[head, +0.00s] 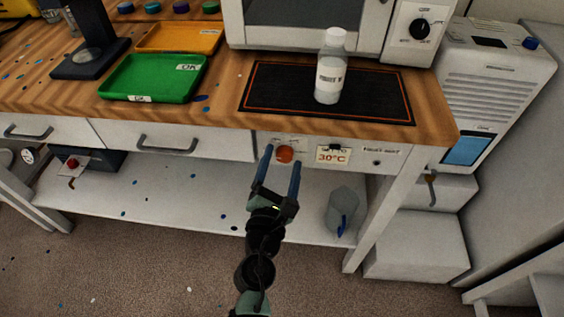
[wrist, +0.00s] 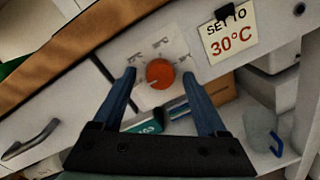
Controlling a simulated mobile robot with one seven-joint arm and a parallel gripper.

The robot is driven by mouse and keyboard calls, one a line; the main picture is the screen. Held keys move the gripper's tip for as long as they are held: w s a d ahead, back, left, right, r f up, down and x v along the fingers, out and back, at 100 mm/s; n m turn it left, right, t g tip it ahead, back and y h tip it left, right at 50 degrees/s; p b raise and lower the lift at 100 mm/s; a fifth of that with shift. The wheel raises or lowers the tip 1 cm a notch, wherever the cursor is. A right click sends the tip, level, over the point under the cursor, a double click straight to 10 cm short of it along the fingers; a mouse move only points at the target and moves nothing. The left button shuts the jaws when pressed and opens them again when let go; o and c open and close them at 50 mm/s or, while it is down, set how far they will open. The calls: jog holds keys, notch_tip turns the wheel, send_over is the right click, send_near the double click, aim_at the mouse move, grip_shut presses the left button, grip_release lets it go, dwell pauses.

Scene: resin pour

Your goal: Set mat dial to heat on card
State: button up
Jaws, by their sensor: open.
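The orange mat dial (head: 285,154) sits on a pale plate on the front of the bench, and it also shows in the wrist view (wrist: 160,74). Small marks surround it, too small to read. The card (head: 333,154), to its right, reads "SET TO 30°C" in the wrist view (wrist: 233,38). My gripper (head: 281,158) is open, its blue fingers to either side of the dial in the picture. In the wrist view (wrist: 159,80) the dial lies between the fingertips, with gaps on both sides. I cannot tell whether the tips reach its depth.
The black heating mat (head: 270,88) lies on the bench above, with a white-capped bottle (head: 331,70) on it. A green tray (head: 150,78) and an orange tray (head: 180,38) are to the left. A grey jug (head: 343,208) stands on the lower shelf.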

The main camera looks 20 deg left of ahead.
grip_shut()
jog(key=shift+m, duration=0.3)
jog(key=m+p, duration=0.1)
jog(key=m, duration=0.4)
jog(key=shift+r, duration=0.1)
jog(key=m+g+p, duration=0.1)
jog(key=m, duration=0.5)
jog(key=shift+d, duration=0.1)
jog(key=m+p, duration=0.2)
jog(key=m, duration=0.4)
jog(key=shift+r+y, duration=0.1)
jog(key=shift+y, duration=0.3)
jog(key=m+p, duration=0.3)
jog(key=m, duration=0.1)
jog(key=shift+y, duration=0.4)
jog(key=shift+m+p, duration=0.3)
jog(key=shift+p, duration=0.15)
jog(key=shift+d, duration=0.1)
